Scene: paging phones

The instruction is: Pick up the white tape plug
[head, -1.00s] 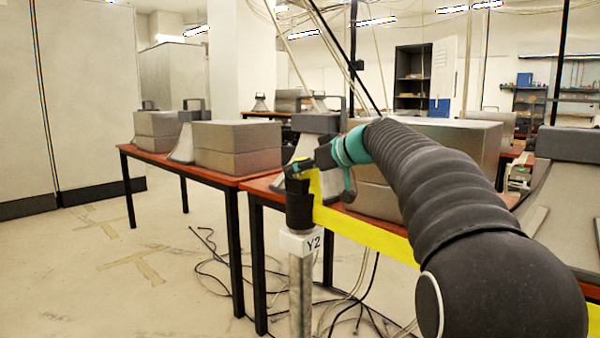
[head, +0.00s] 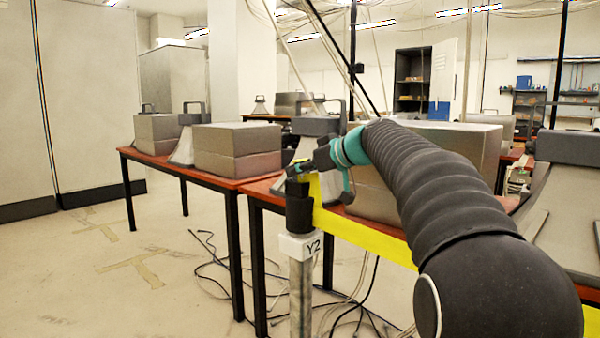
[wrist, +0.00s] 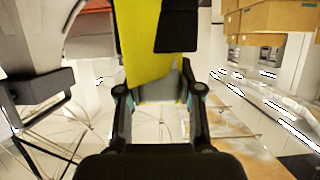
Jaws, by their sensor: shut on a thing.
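My gripper (head: 302,168) is at the black top of a post (head: 299,205) in the head view, at the end of a yellow tape (head: 360,232). In the wrist view my gripper (wrist: 160,92) has its fingers on both sides of a pale grey-white piece (wrist: 162,86) at the tape's near end. This piece looks like the white tape plug, and my gripper is shut on it. The yellow tape runs away from it, up the picture, beside a black block. The plug is too small to make out in the head view.
Red-topped tables (head: 205,172) with grey boxes (head: 236,148) and grey horn-shaped units stand behind. Black cables (head: 215,275) lie on the floor beneath.

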